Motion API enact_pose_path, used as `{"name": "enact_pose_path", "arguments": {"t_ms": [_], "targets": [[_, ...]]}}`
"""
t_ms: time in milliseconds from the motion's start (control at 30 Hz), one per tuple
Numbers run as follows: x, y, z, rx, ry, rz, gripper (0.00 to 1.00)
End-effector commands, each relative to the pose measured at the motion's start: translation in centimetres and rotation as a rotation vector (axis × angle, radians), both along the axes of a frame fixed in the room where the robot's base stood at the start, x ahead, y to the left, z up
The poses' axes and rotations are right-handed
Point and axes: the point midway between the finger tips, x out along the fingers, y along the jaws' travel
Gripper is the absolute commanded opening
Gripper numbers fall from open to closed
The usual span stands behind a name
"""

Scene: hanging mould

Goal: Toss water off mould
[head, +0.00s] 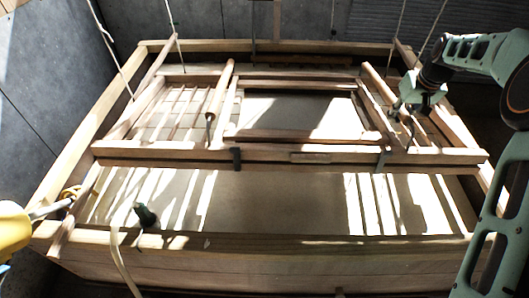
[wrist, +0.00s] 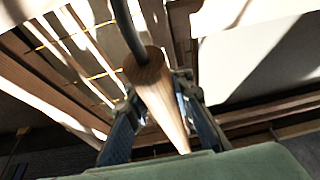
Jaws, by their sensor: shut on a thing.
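The mould is a wooden frame (head: 270,153) hanging level or nearly so over the vat, with cords rising from the area around it. Slats cross its left part, and a pale sheet-like surface (head: 300,115) with bright sunlit patches lies within its inner frame. I cannot tell how much water is on it. A wooden handle (head: 219,90) stands at its left; another, the right handle (head: 376,84), is at its right. My gripper (head: 404,108) is at the mould's right side. In the wrist view, its fingers (wrist: 158,112) are shut around a round wooden handle (wrist: 150,82) with a dark curved rod at its end.
The mould hangs over a large wooden vat (head: 270,257) with cloudy beige contents (head: 275,205) in sun and shadow. A dark green object (head: 146,215) sits by the front rim. A yellow object (head: 14,226) is at the left edge. Grey walls stand close at left.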

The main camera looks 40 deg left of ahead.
Motion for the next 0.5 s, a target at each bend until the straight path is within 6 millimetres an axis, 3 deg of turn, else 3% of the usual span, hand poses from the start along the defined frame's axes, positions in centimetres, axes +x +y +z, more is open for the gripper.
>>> {"name": "enact_pose_path", "arguments": {"t_ms": [500], "targets": [[-0.4, -0.4, -2.4, 0.064, -0.099, -0.003, 0.0]]}}
